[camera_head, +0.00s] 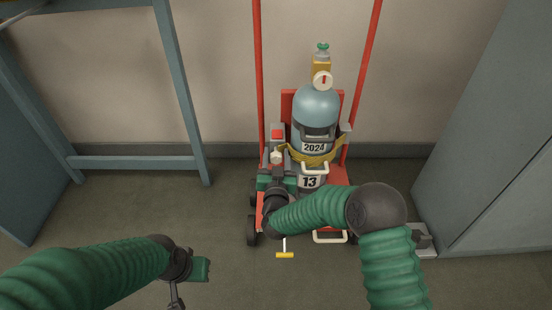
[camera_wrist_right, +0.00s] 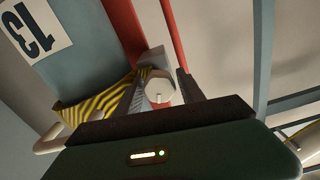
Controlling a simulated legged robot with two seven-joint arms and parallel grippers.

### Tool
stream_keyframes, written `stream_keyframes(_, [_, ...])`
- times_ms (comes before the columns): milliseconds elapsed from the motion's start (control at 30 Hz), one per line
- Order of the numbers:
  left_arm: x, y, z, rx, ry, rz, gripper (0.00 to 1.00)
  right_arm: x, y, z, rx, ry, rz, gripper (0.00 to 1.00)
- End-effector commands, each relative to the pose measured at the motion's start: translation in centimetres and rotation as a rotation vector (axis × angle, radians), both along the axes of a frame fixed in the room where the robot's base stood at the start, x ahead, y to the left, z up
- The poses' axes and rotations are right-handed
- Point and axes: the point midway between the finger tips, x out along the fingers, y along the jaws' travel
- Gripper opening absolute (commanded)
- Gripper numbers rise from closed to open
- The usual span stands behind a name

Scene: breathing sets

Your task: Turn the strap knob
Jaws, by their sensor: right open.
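The strap knob (camera_head: 277,156) is a small cream knob at the left side of the striped yellow strap (camera_head: 318,158) around the blue-grey cylinder (camera_head: 316,105). In the right wrist view the knob (camera_wrist_right: 160,88) shows as a pale faceted cap with a small mark, between my two dark fingers. My right gripper (camera_head: 276,164) is open, with one finger on each side of the knob. A gap shows beside the right finger; contact on the left is unclear. My left gripper (camera_head: 203,268) hangs low at the left, away from the cart; its fingers are unclear.
The cylinder stands on a red cart (camera_head: 257,70) with tall red rails and black wheels against the wall. A yellow T-handle (camera_head: 285,255) sticks out at the front. A blue-grey frame (camera_head: 180,90) stands left, a grey cabinet (camera_head: 500,130) right.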

Motion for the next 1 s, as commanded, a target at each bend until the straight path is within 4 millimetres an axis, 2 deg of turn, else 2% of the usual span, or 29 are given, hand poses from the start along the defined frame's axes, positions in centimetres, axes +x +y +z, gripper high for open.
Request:
stream_keyframes(100, [0.0,0.0,0.1,0.000,0.000,0.000,0.00,0.0,0.0,0.0,0.000,0.000,0.000,0.43])
stream_keyframes(433, [0.0,0.0,0.0,0.000,0.000,0.000,0.00,-0.1,0.0,0.0,0.000,0.000,0.000,0.00])
stream_keyframes(733, [0.0,0.0,0.2,0.000,0.000,0.000,0.00,-0.1,0.0,0.0,0.025,0.001,0.001,0.00])
stream_keyframes(1000, [0.0,0.0,1.1,0.000,0.000,0.000,0.00,-0.1,0.0,0.1,0.161,0.002,0.001,0.00])
